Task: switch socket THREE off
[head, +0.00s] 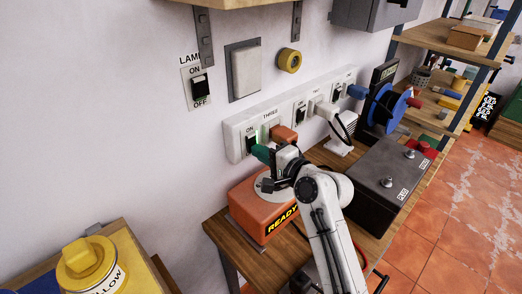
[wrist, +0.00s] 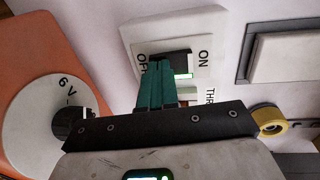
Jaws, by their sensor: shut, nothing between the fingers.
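Socket THREE (head: 239,132) is the left end of a white socket strip on the wall. Its black rocker switch (head: 251,144) is marked ON above, and a green lit strip shows beside it. In the wrist view the switch (wrist: 175,59) lies between the words ON and OFF, with the green strip showing. An orange plug (head: 284,136) sits in socket THREE. My gripper (head: 261,152) is shut and empty, its green fingers at the switch's lower part. In the wrist view its fingertips (wrist: 156,66) overlap the OFF side; I cannot tell whether they touch.
An orange READY box (head: 256,210) with a 6 V dial stands below my gripper. A white plug (head: 326,109) and blue plug (head: 357,91) fill the other sockets. A LAMP switch (head: 199,88) is above left.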

